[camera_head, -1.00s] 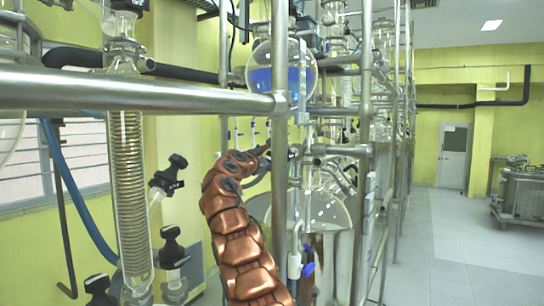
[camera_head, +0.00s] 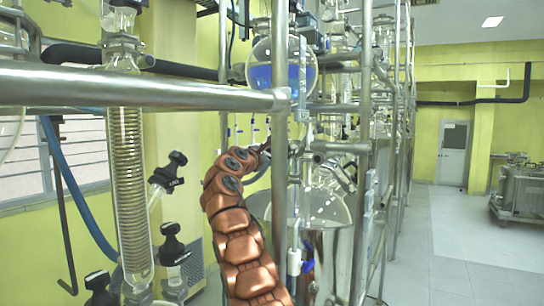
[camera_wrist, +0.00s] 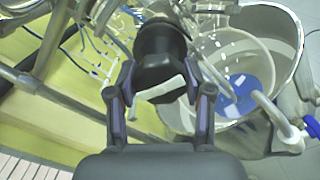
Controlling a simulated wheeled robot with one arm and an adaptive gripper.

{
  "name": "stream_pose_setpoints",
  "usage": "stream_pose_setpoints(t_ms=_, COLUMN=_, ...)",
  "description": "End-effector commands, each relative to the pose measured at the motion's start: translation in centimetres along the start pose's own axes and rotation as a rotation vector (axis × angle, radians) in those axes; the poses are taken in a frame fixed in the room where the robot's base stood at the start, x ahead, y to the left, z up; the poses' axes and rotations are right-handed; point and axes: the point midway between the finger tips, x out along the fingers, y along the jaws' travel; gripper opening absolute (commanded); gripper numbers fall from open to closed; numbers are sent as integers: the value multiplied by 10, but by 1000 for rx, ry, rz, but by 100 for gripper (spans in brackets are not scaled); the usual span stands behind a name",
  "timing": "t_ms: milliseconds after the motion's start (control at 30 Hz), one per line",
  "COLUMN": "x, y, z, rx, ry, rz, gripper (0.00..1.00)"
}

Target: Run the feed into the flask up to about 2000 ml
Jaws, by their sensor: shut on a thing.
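A round glass flask (camera_head: 300,50) hangs in the steel frame in the head view, with blue liquid (camera_head: 280,77) filling roughly its lower half. A large rounded glass vessel (camera_head: 335,208) stands below it, partly behind my arm and the tubes. In the wrist view, my gripper (camera_wrist: 157,84) is shut on a black knob (camera_wrist: 160,45), one finger on each side. A big glass vessel (camera_wrist: 283,45) shows beyond it, with a blue patch (camera_wrist: 242,100) inside. No volume marks can be read. In the head view the fingertips are hidden.
A horizontal steel rail (camera_head: 150,90) crosses close in front, and an upright post (camera_head: 280,180) stands beside my arm. A glass coil condenser (camera_head: 130,185) and black-knobbed valves (camera_head: 168,175) are at the left.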

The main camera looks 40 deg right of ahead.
Motion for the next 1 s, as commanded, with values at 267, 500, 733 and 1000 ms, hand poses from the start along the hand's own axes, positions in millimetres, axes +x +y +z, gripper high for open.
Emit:
stream_pose_setpoints(t_ms=267, x=-5, y=1, z=-2, rx=71, ry=1, rz=0, gripper=16)
stream_pose_setpoints(t_ms=500, x=-6, y=2, z=-5, rx=247, ry=5, rz=0, gripper=16)
stream_pose_setpoints(t_ms=733, x=-5, y=0, z=-6, rx=442, ry=5, rz=-3, gripper=16)
stream_pose_setpoints(t_ms=1000, x=-6, y=2, z=-7, rx=656, ry=9, rz=-1, gripper=16)
